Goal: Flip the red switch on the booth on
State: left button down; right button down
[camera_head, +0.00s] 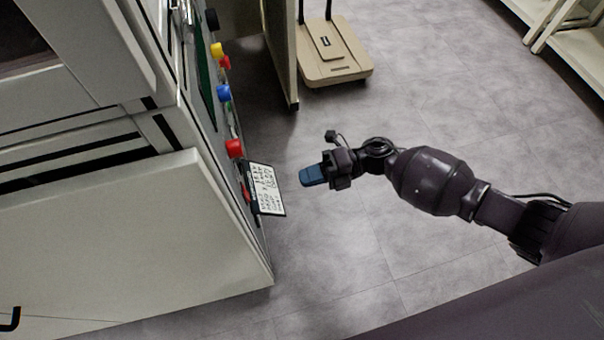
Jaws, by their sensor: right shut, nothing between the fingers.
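The booth (120,225) is a large pale cabinet on the left, with a side panel of coloured controls. A red knob-like control (234,148) sticks out low on that panel, above a white label card (265,190) with writing. A smaller red part (246,194) shows at the card's left edge; I cannot tell which red part is the switch or its position. My right gripper (313,176) has blue fingertips and is shut and empty. It is right of the panel, apart from the card and the red controls. My left gripper is not in view.
Blue (224,93), yellow (217,50) and black (211,19) controls sit higher on the panel. A beige platform cart (335,68) stands at the back, beside a beige upright panel (281,50). Pale shelving (575,50) is at upper right. The grey floor between is clear.

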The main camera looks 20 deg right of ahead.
pick_arm(q)
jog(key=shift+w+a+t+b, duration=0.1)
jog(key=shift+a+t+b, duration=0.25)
jog(key=shift+b, duration=0.5)
pick_arm(e)
jog(key=a+f, duration=0.1)
jog(key=a, duration=1)
jog(key=shift+a+f, duration=0.25)
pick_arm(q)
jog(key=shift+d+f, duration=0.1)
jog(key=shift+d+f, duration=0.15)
pick_arm(e)
jog(key=shift+a, duration=0.2)
jog(key=shift+d, duration=0.1)
